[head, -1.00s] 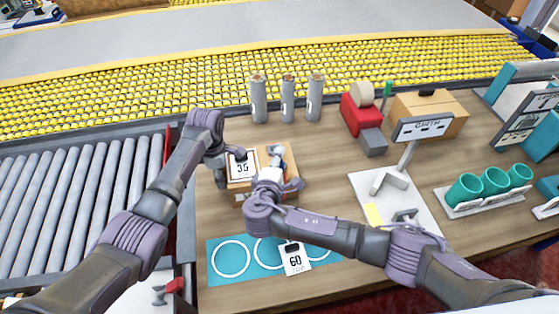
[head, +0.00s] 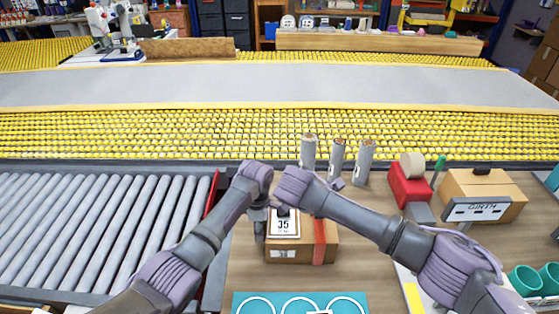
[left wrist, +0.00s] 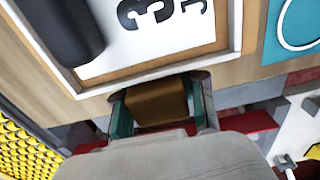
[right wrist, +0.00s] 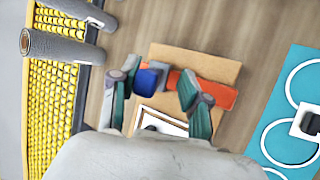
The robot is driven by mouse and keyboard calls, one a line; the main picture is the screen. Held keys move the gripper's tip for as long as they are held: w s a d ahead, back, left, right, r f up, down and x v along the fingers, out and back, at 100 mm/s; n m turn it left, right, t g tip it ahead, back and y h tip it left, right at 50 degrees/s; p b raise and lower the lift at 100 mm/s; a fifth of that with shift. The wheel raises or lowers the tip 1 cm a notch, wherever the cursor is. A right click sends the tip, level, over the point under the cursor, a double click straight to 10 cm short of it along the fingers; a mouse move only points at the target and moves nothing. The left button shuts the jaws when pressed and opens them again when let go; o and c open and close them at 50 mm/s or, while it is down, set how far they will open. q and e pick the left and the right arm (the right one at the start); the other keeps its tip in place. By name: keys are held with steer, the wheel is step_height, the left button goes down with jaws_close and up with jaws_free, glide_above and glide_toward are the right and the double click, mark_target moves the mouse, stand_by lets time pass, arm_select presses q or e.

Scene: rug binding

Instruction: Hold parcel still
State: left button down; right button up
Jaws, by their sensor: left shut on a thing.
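The parcel (head: 283,253) is a small brown cardboard box with a red band across it and a white "35" label (head: 284,224) on top. It lies on the wooden table. My left gripper (head: 259,222) is shut at the parcel's left side. In the left wrist view a brown piece of it (left wrist: 158,103) fills the gap between the fingers. My right gripper (right wrist: 155,95) is above the parcel, its fingers apart. A small blue block (right wrist: 150,76) shows by one finger; I cannot tell whether it touches. My right wrist hides part of the label in the head view.
Several grey cylinders (head: 337,157) stand behind the parcel. A red tape dispenser (head: 409,185) and a larger box (head: 490,188) with a "GIRTH" sign are to the right. A teal mat with circles (head: 240,304) lies in front. Rollers (head: 90,230) run at the left.

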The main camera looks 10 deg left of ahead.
steer(key=shift+w+a+r+n+g, duration=0.1)
steer(key=shift+w+r+n+g, duration=0.15)
steer(key=shift+w+g, duration=0.65)
steer(key=shift+w+a+r+n+g, duration=0.1)
steer(key=shift+w+r+n+g, duration=0.2)
steer(key=shift+g, duration=1)
steer(key=v, duration=1.1)
steer(key=w+a+f+m+t+y, duration=0.2)
steer(key=w+a+m+y, duration=0.4)
steer(key=m+y, duration=0.5)
steer(key=shift+a+f+t+y, duration=0.4)
steer(key=shift+a+t+y, duration=0.2)
steer(key=shift+a+y, duration=0.5)
steer(key=shift+o, duration=0.4)
steer(key=shift+d, duration=0.1)
